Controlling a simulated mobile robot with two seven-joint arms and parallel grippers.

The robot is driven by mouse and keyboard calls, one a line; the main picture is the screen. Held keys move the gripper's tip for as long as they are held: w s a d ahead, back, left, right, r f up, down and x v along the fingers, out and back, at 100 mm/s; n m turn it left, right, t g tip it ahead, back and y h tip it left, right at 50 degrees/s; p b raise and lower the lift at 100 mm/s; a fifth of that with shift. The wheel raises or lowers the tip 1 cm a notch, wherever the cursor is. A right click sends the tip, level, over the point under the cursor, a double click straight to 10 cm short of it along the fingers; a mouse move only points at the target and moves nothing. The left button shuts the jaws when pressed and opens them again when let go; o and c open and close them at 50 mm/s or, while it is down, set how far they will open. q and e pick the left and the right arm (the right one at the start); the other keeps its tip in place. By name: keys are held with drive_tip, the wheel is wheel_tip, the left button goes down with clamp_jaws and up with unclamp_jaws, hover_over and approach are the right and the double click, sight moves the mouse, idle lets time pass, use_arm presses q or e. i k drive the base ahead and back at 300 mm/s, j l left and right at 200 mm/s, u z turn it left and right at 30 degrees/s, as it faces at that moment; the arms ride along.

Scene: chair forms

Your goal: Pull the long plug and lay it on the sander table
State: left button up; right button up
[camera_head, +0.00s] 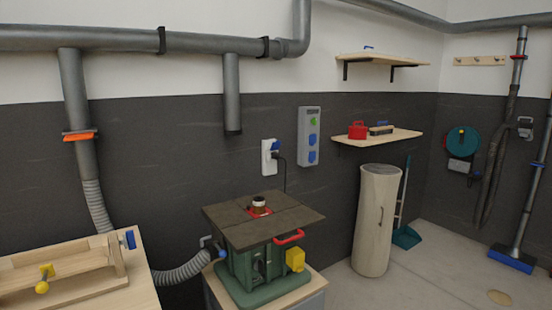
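The green sander (250,272) has a dark brown table top (232,232) below the socket. A small spindle (259,204) with a red ring rises from the middle of the top. Neither of my grippers is in view.
A wooden bench (120,292) with a clamp is at the lower left. A grey panel (310,135) with blue sockets hangs right of the plug. A tall pale cylinder (375,225) stands right of the sander. A ribbed hose (180,273) runs to the sander; right floor is mostly clear.

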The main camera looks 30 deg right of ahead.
sight(274, 155)
drive_tip(key=i+l+u, duration=0.1)
drive_tip(key=l, duration=0.3)
drive_tip(key=i+l, duration=0.25)
drive_tip(key=l, duration=0.15)
drive_tip(key=i+l+u, duration=0.15)
drive_tip(key=l, duration=0.25)
drive_tip(key=i+l+u, duration=0.1)
drive_tip(key=l, duration=0.3)
drive_tip(key=i+l, duration=0.2)
drive_tip(key=l, duration=0.25)
drive_tip(key=i+l+u, duration=0.15)
drive_tip(key=l, duration=0.7)
drive_tip(key=i+u, duration=0.05)
drive_tip(key=i, duration=0.05)
